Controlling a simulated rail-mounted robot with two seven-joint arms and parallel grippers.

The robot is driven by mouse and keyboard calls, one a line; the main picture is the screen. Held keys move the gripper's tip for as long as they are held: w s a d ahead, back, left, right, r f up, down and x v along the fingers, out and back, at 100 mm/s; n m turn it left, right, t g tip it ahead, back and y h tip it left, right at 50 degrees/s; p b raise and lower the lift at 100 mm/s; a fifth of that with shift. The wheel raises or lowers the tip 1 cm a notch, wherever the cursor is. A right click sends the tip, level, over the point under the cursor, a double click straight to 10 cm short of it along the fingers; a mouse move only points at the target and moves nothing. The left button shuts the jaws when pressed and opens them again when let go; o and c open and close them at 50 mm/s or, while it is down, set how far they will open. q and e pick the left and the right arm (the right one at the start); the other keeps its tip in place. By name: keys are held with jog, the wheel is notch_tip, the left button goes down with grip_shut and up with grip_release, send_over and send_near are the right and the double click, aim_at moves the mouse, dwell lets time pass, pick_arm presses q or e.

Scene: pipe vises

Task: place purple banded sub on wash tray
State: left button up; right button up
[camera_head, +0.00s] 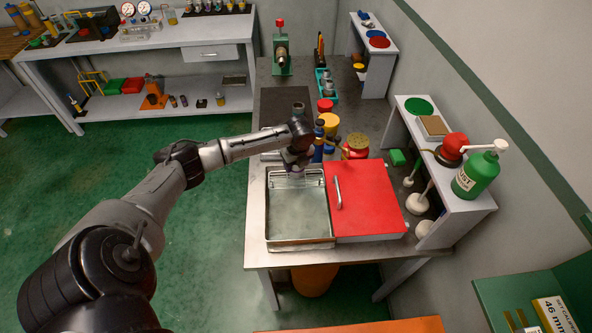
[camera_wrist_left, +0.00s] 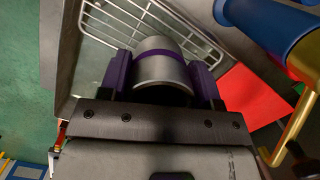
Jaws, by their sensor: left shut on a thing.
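The purple banded sub (camera_wrist_left: 163,68) is a silver cylinder with a purple band, seen in the left wrist view between my fingers. My left gripper (camera_wrist_left: 160,78) has purple finger pads and is shut on the sub. In the head view my left gripper (camera_head: 293,160) hangs over the back edge of the wash tray, and the sub is hard to make out there. The wash tray (camera_head: 299,244) is a shallow metal basin with a wire rack (camera_head: 297,180) at its back end. The rack also shows beneath the sub in the left wrist view (camera_wrist_left: 105,20). My right gripper is not in view.
A red lid (camera_head: 365,200) with a handle adjoins the tray on the right. Blue (camera_head: 318,140), yellow and red items stand close behind and right of my gripper. A side shelf (camera_head: 470,205) holds a green bottle (camera_head: 474,174). The front of the tray is clear.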

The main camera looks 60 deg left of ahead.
aim_at(296, 170)
pick_arm(q)
jog(key=shift+f, duration=1.85)
jog(key=o, duration=1.1)
jog(key=shift+f, duration=0.15)
jog(key=r, duration=0.4)
jog(key=d+r, duration=0.1)
jog(key=r, duration=0.3)
jog(key=d+r, duration=0.1)
jog(key=r, duration=0.3)
jog(key=shift+s+r+p, duration=0.1)
jog(key=shift+p, duration=0.3)
